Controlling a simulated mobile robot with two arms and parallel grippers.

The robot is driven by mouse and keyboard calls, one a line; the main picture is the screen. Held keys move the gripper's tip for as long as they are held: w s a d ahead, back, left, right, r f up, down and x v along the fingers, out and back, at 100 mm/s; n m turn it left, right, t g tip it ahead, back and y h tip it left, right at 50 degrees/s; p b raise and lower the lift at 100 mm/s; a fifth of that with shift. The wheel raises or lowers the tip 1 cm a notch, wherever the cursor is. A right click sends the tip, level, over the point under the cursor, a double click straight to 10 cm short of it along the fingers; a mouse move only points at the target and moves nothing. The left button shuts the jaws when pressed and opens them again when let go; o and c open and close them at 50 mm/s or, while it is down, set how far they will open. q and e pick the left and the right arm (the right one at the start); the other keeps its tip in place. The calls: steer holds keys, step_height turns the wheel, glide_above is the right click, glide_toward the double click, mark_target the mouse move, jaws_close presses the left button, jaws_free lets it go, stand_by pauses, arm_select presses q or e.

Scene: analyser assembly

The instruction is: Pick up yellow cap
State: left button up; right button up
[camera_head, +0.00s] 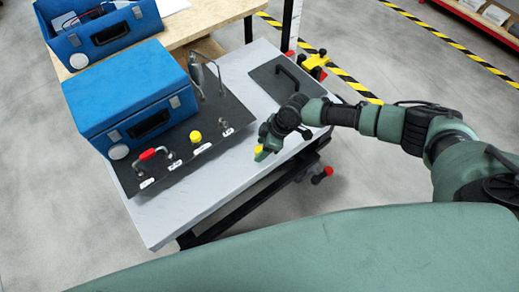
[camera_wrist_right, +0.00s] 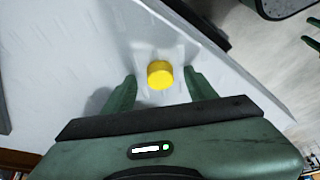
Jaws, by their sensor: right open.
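A small round yellow cap (camera_wrist_right: 160,74) is on the light table top, between the two fingers of my right gripper (camera_wrist_right: 160,88) in the right wrist view. There is a gap on each side of it, so the fingers are open around it. In the head view the cap (camera_head: 259,149) shows as a small yellow spot at the tips of my right gripper (camera_head: 264,153), near the table's right edge. Another yellow knob-like piece (camera_head: 195,136) stands on the black board to the left. My left gripper is not in view.
A dark plate with a handle (camera_head: 284,76) lies at the back right. Bare table lies in front of the board.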

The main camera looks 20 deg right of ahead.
steer(key=shift+c, duration=0.4)
jaws_close()
steer(key=shift+r, duration=0.1)
